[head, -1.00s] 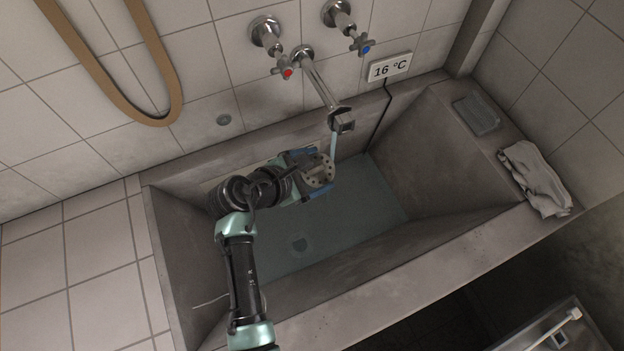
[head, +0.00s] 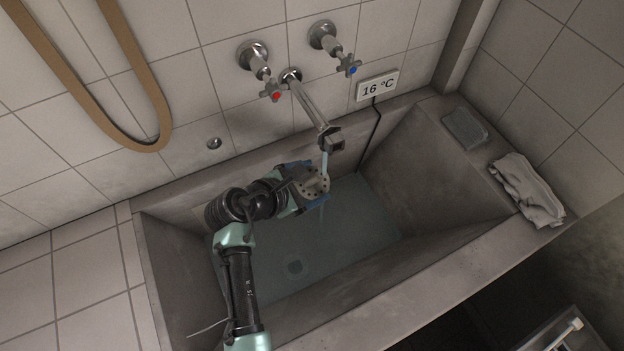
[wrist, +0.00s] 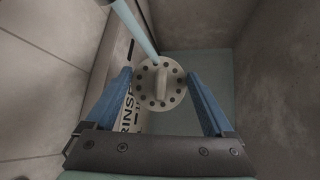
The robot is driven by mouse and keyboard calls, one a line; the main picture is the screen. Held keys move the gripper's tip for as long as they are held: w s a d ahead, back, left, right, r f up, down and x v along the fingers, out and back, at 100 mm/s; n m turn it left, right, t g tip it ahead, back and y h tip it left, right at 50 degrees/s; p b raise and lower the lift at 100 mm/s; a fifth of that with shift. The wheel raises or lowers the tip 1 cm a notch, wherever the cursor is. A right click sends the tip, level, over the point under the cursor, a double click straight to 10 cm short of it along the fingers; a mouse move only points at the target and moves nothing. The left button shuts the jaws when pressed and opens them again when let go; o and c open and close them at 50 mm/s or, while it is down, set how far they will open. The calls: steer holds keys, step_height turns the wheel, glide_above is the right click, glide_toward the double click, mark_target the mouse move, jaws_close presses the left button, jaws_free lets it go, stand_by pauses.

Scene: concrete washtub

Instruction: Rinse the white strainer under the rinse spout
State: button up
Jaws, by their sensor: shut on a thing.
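My gripper (head: 308,186) is over the basin, its blue fingers shut on the strainer. The strainer (head: 315,183) is a pale round disc with several holes and a raised bar across its face. It sits between the fingertips in the wrist view (wrist: 160,84). The rinse spout (head: 318,118) reaches out from the tiled wall above it. A pale blue water stream (head: 325,163) falls from the spout. In the wrist view the stream (wrist: 137,30) meets the strainer near its upper edge. The strainer's underside is hidden.
The concrete washtub (head: 440,195) surrounds the arm, with water (head: 350,235) in the bottom. A 16 °C display (head: 377,86) hangs nearby. A cloth (head: 528,190) and grey block (head: 465,128) lie on the right ledge.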

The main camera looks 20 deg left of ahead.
steer(key=shift+d, duration=0.15)
steer(key=shift+d+p, duration=0.45)
steer(key=shift+p, duration=0.05)
steer(key=shift+a, duration=0.15)
steer(key=shift+a, duration=0.5)
steer(key=shift+d+p, duration=0.15)
steer(key=shift+p, duration=0.15)
steer(key=shift+d+p, duration=0.4)
steer(key=shift+d, duration=0.1)
steer(key=shift+s+d+r+p, duration=0.1)
steer(key=shift+s+r+p, duration=0.05)
steer(key=shift+s+p, duration=1)
steer(key=shift+s+d+p, duration=0.2)
steer(key=shift+s+p, duration=1.2)
steer(key=shift+s, duration=1.4)
